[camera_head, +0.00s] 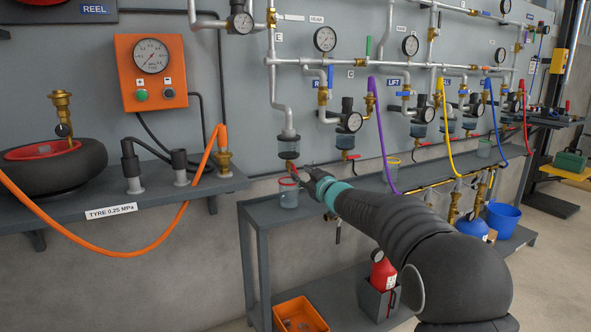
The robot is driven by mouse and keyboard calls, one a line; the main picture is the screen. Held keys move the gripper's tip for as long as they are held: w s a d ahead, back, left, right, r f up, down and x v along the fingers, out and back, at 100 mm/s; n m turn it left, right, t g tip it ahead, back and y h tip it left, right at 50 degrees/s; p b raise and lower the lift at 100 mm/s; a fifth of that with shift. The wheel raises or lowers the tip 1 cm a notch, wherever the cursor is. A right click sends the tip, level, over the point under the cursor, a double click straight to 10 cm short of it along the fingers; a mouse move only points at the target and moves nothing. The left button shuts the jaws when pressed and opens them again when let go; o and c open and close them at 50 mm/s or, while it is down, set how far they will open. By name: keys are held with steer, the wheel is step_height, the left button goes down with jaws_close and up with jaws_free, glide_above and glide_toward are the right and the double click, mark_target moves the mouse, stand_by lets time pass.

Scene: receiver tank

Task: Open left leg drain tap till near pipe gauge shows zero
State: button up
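A small drain tap with a red part (291,167) sits under the bowl. My gripper (300,177) is at this tap, just to its right and below. The fingers are small and dark here, so I cannot tell whether they touch the tap or are open or shut. The near pipe gauge (325,39) is a round white dial above the pipe, under a small label. Its needle is too small to read. A grey cup with a red rim (288,195) stands below the tap.
More bowls with red taps, gauges and coloured hoses line the panel to the right. A grey bench (251,213) stands below. A shelf with a tyre (52,164) and orange hose (135,251) is at left. An orange bin (300,315) stands low down.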

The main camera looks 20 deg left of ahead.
mark_target(295, 170)
steer(key=shift+p+x, duration=0.45)
steer(key=shift+x, duration=2.1)
jaws_close()
